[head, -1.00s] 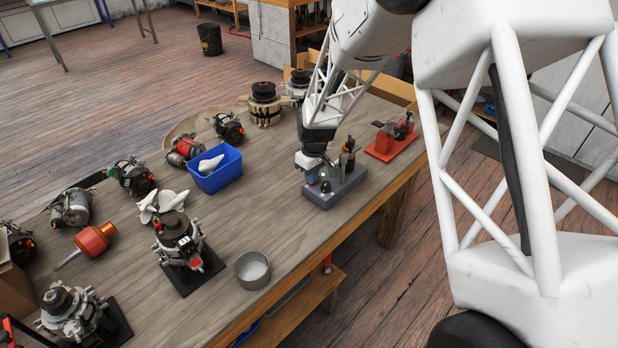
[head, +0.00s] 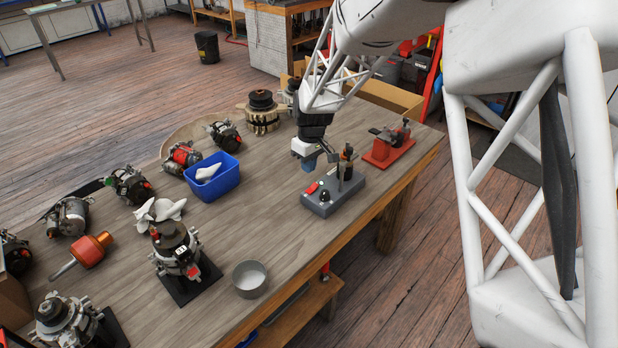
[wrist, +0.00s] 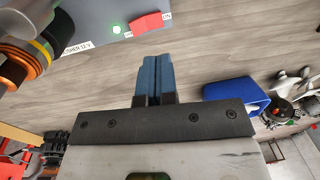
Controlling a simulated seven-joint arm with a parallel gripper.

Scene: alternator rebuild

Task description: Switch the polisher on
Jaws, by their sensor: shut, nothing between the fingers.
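The polisher is a grey box (head: 350,194) on the bench with a dark upright spindle and a black knob on top. Its red rocker switch (head: 313,187) is at the left end; it also shows in the wrist view (wrist: 148,23), beside small lettering that reads ON at its right. A small round indicator (wrist: 116,29) near the switch looks bright, pale green. My gripper (head: 309,167) is above and just beyond the switch end of the box, apart from it. Its blue fingers (wrist: 158,72) are together and empty.
A blue bin (head: 213,182) with a white cloth stands left of my gripper. A red stand (head: 388,150) is right of the polisher. A metal bowl (head: 249,279) is nearer the front edge, and several alternators lie at the left. Bench between bowl and polisher is clear.

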